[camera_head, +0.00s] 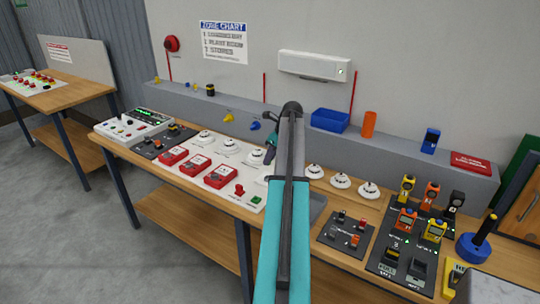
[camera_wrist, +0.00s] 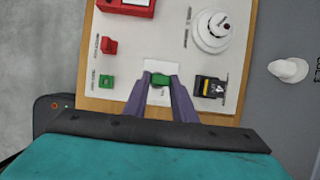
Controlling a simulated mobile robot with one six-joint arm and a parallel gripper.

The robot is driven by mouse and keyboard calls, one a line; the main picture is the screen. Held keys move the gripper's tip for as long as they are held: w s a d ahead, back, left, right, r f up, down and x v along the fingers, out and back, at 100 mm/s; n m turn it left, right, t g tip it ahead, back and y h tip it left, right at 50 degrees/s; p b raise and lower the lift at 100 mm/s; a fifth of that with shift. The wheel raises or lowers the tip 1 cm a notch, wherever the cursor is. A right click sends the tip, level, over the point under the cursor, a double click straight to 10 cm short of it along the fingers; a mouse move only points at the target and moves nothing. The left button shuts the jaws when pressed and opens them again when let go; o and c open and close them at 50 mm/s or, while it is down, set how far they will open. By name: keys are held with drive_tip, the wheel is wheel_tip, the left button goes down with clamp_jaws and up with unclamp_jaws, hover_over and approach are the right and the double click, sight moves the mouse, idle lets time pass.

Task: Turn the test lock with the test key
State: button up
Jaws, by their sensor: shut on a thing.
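In the wrist view my gripper (camera_wrist: 160,79) is low over the white test panel (camera_wrist: 132,57), its two purple-grey fingers shut on a small green piece (camera_wrist: 160,82). This piece may be the head of the test key; its shaft is not visible. A pale square plate (camera_wrist: 160,66) lies on the panel behind the fingertips. It may belong to the test lock, but the fingers and green piece cover its middle, so I cannot tell whether a key sits in a keyhole. In the head view my arm hides the fingertips and the spot below them.
Beside the fingers are a black and yellow block (camera_wrist: 209,88), a green button (camera_wrist: 106,81), a red switch (camera_wrist: 109,46) and a white round detector (camera_wrist: 211,31). Red call points (camera_head: 220,175) stand on the bench left of my arm. A grey ledge (camera_head: 385,150) runs behind.

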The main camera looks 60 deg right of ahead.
drive_tip(key=shift+f, duration=0.2)
drive_tip(key=shift+f+b, duration=1.85)
drive_tip(key=shift+f, duration=0.65)
drive_tip(key=shift+s+p, duration=0.1)
drive_tip(key=shift+p, duration=0.8)
idle(1.2)
drive_tip(key=shift+f, duration=0.75)
idle(1.3)
drive_tip(key=shift+a+m+h+p, duration=0.1)
drive_tip(key=shift+m+h+p, duration=0.4)
drive_tip(key=shift+m, duration=0.6)
